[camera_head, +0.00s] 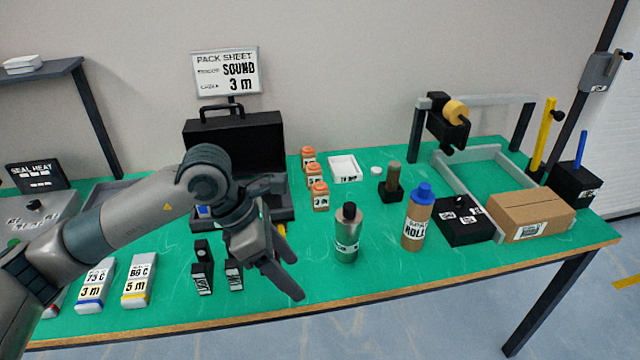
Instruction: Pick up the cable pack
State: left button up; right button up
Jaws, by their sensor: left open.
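Several white packs stand at the front left of the green table; I take these for the cable packs. One has a blue stripe and reads 3 m (95,287). Beside it, one with a yellow stripe reads 5 m (138,281). A third pack (54,305), with red on it, is mostly hidden by my left arm. My left gripper (293,279) is open and empty, pointing down to the right of the packs and clear of them. It hangs over the table between small black labelled blocks and a silver bottle. My right gripper is out of view.
An open black case (235,143) stands behind my left arm, partly covered. A pack sheet sign (226,72) reads SOUND, 3 m. A silver bottle (347,238), orange-capped jars (320,197) and small black blocks (203,268) stand nearby. A cardboard box (535,208) is at right.

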aim_at(319, 190)
jog(key=i, duration=1.25)
